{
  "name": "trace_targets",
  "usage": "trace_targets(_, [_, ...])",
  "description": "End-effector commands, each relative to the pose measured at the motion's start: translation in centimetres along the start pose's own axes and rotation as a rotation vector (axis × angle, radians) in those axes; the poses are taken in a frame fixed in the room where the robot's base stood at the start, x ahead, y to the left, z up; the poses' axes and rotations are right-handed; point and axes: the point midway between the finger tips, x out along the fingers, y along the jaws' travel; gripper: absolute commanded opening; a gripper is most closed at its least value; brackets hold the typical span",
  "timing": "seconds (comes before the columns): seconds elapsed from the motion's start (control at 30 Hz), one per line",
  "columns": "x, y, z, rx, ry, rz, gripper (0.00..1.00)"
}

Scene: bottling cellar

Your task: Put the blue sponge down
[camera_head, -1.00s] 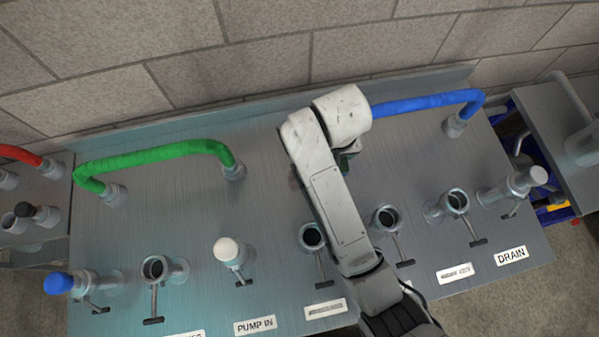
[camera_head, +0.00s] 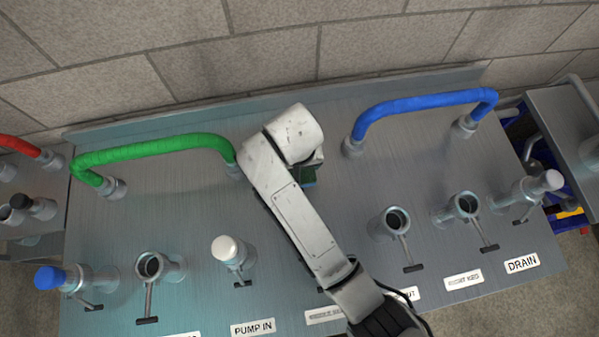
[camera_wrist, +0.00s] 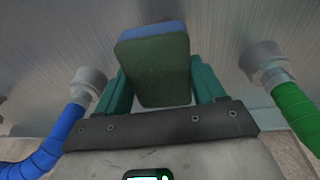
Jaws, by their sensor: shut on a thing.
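The blue sponge (camera_wrist: 152,32) is a block with a blue edge and a dark green face. It fills the upper middle of the wrist view. My gripper (camera_wrist: 158,80) is shut on it, with a teal finger at either side. In the head view my arm hides most of the gripper; a small blue-green patch shows below the wrist, and I cannot tell whether it is sponge or finger. The gripper is over the grey metal panel (camera_head: 290,110), between the green and blue pipes. I cannot tell the sponge's height above the panel.
The green pipe (camera_head: 150,149) arches at the left and the blue pipe (camera_head: 425,102) at the right. Several valve ports and a white-capped port (camera_head: 228,250) stand along the front. A blue-capped port (camera_head: 52,279) is at the left. Bare panel lies below the blue pipe.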

Motion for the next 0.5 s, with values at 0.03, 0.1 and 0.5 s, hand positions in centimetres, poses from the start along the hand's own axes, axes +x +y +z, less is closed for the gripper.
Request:
trace_targets(0.03, [0.8, 0.0, 0.2, 0.0, -0.004, 0.001, 0.41])
trace_targets(0.1, [1.6, -0.1, 0.3, 0.0, -0.003, 0.001, 0.41])
trace_targets(0.5, [5.8, -0.3, 0.8, -0.001, -0.001, 0.001, 0.41])
